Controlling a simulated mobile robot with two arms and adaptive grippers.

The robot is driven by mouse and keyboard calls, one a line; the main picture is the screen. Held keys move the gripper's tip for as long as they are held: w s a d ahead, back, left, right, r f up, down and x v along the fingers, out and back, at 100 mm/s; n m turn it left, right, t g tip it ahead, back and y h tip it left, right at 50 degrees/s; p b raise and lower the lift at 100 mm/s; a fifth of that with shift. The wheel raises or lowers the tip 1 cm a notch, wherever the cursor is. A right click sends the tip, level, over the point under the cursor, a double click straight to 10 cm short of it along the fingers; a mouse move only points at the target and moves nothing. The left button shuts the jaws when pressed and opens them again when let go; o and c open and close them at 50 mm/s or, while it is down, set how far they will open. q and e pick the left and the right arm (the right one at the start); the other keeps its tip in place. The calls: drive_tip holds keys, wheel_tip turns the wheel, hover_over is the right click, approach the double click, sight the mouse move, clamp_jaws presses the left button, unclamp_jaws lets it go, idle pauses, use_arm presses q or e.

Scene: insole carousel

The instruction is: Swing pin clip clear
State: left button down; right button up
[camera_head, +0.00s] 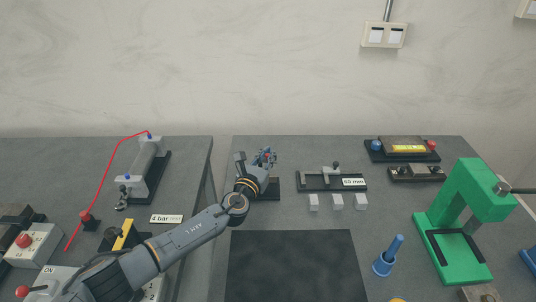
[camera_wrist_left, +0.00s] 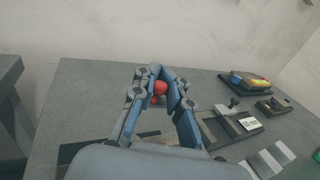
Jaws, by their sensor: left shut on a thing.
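My left gripper (camera_head: 265,157) reaches over the right table's back left part. In the left wrist view, its fingers (camera_wrist_left: 158,84) are closed on a small red ball-shaped knob (camera_wrist_left: 160,88). A second bit of red shows just below the knob. The knob appears to belong to the pin clip, but the fingers hide most of the clip's body. A dark base plate (camera_head: 274,191) shows beneath the gripper. My right gripper is not in view.
A dark mat (camera_head: 295,268) lies in front. A green press (camera_head: 452,262) and blue holder (camera_head: 386,263) stand right. A gap separates the left table (camera_head: 192,170).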

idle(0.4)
use_arm(q)
drive_tip(key=c, duration=1.4)
unclamp_jaws()
drive_tip(key=shift+a, duration=0.1)
drive_tip(key=v, duration=1.2)
drive_tip(key=shift+f, duration=0.1)
